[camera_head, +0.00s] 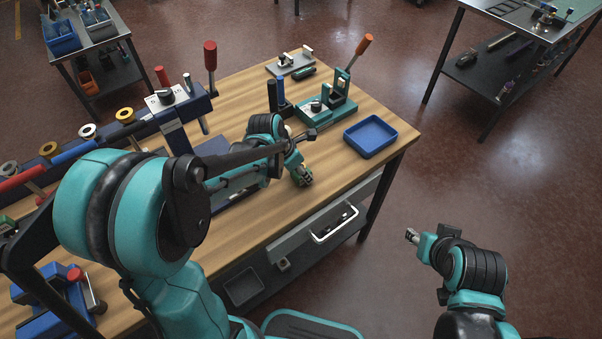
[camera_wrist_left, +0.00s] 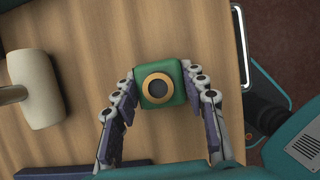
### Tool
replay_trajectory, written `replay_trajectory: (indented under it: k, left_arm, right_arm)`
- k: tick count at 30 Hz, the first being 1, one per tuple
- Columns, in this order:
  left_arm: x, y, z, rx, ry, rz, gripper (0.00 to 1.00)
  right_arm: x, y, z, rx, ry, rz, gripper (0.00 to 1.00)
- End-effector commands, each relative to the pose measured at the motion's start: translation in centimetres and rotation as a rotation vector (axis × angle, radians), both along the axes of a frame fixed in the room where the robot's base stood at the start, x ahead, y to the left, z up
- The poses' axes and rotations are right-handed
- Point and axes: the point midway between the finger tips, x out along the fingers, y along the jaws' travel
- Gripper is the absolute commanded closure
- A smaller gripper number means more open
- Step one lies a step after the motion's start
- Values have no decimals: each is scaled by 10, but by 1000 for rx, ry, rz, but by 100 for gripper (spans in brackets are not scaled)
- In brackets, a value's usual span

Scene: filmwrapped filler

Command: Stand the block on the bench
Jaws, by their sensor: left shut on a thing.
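The block is green with rounded corners and a tan ring around a dark round centre on the face towards the camera. In the left wrist view the block (camera_wrist_left: 177,98) sits between the two fingers of my left gripper (camera_wrist_left: 159,78), which is shut on it. In the head view my left gripper (camera_head: 302,174) is over the front part of the wooden bench (camera_head: 345,182), near its front edge. The block is mostly hidden there, and I cannot tell whether it touches the bench top. My right gripper (camera_head: 412,236) is off the bench, over the floor; its finger opening is too small to judge.
A blue tray (camera_head: 370,137) lies right of my left gripper. A teal fixture with an orange-handled lever (camera_head: 340,88) stands behind. A pale mallet head (camera_wrist_left: 35,88) lies left of the block in the wrist view. A blue press with a red knob (camera_head: 180,108) stands left.

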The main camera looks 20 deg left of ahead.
Motion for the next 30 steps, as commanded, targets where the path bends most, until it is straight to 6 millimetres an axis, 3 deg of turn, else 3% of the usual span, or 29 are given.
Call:
replay_trajectory:
  k: [10, 11, 12, 13, 23, 30]
  left_arm:
    - [0, 0, -4, 0, 0, 0, 95]
    - [0, 0, -3, 0, 0, 0, 50]
    - [0, 0, -2, 0, 0, 0, 39]
    - [0, 0, -2, 0, 0, 0, 37]
    - [0, 0, 1, 0, 0, 0, 37]
    - [-11, 8, 38, 1, -1, 0, 37]
  right_arm:
    - [0, 0, -3, 0, 0, 0, 60]
    - [0, 0, -2, 0, 0, 0, 60]
    - [0, 0, -2, 0, 0, 0, 60]
    - [0, 0, -2, 0, 0, 0, 60]
    - [0, 0, 1, 0, 0, 0, 60]
    - [0, 0, 18, 0, 0, 0, 60]
